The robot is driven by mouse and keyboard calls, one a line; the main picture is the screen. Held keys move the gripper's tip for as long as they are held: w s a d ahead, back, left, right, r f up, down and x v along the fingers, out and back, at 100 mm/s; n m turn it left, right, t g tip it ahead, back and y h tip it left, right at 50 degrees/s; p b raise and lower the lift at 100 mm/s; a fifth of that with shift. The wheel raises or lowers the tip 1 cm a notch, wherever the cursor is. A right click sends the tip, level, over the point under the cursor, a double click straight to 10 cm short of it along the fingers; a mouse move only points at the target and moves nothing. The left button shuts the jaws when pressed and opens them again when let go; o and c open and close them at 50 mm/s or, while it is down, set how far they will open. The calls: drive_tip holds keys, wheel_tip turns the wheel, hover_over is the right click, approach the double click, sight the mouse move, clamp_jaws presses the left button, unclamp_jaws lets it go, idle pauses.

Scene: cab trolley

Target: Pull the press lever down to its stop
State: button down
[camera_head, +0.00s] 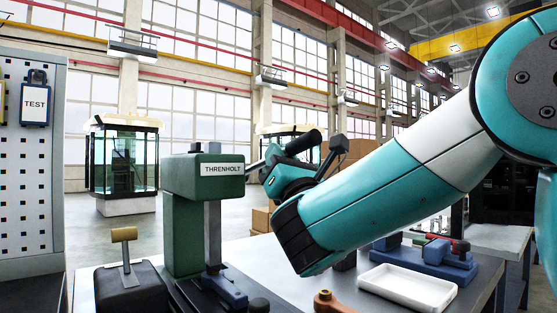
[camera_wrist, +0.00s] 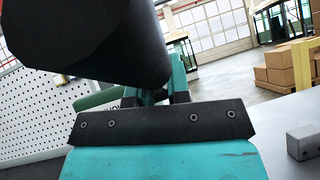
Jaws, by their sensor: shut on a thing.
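The green press (camera_head: 190,190), labelled THRENHOLT, stands left of centre in the head view. Its grey ram (camera_head: 213,230) hangs from the head over a dark blue fixture (camera_head: 225,290). The press lever (camera_head: 303,142) shows at the head's right side as a black, tilted cylindrical grip. My gripper (camera_head: 272,172) is at the lever, right of the press head, and is shut on it. In the wrist view a large black cylinder (camera_wrist: 100,45), apparently the lever grip, covers the upper left. It partly hides my fingers (camera_wrist: 155,95), so their exact contact is hidden.
A dark box with a yellow-topped handle (camera_head: 124,250) stands left of the press. A white tray (camera_head: 410,287) and a blue vise-like tool (camera_head: 440,262) lie on the bench at right. An orange-brown knob (camera_head: 325,300) is at the front. A perforated panel (camera_head: 30,170) stands far left.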

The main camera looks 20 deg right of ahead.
drive_tip(key=f+b, duration=0.1)
drive_tip(key=b, duration=0.2)
drive_tip(key=shift+s+t, duration=0.15)
drive_tip(key=shift+t, duration=0.15)
drive_tip(key=b, duration=0.2)
drive_tip(key=f+t+b, duration=0.1)
drive_tip(key=b, duration=0.1)
drive_tip(key=shift+s+d+m+h, duration=0.1)
drive_tip(key=shift+s+m+h, duration=0.1)
drive_tip(key=shift+m+h, duration=0.15)
drive_tip(key=shift+f, duration=0.1)
drive_tip(key=r+p, duration=0.1)
drive_tip(key=p, duration=0.2)
drive_tip(key=shift+w+r+g, duration=0.15)
drive_tip(key=shift+r+g, duration=0.05)
drive_tip(key=shift+g, duration=0.1)
drive_tip(key=r+g+p, duration=0.1)
drive_tip(key=p, duration=0.4)
drive_tip(key=w+r+n+g+p, duration=0.1)
drive_tip(key=p, duration=0.3)
drive_tip(key=shift+r+p, duration=0.35)
drive_tip(key=shift+p, duration=0.05)
drive_tip(key=p, duration=0.1)
drive_tip(key=y+p, duration=0.1)
drive_tip(key=shift+a+r+g+p, duration=0.2)
drive_tip(key=shift+r+g+p, duration=0.1)
drive_tip(key=shift+p, duration=0.1)
drive_tip(key=shift+w, duration=0.1)
drive_tip(key=shift+f, duration=0.15)
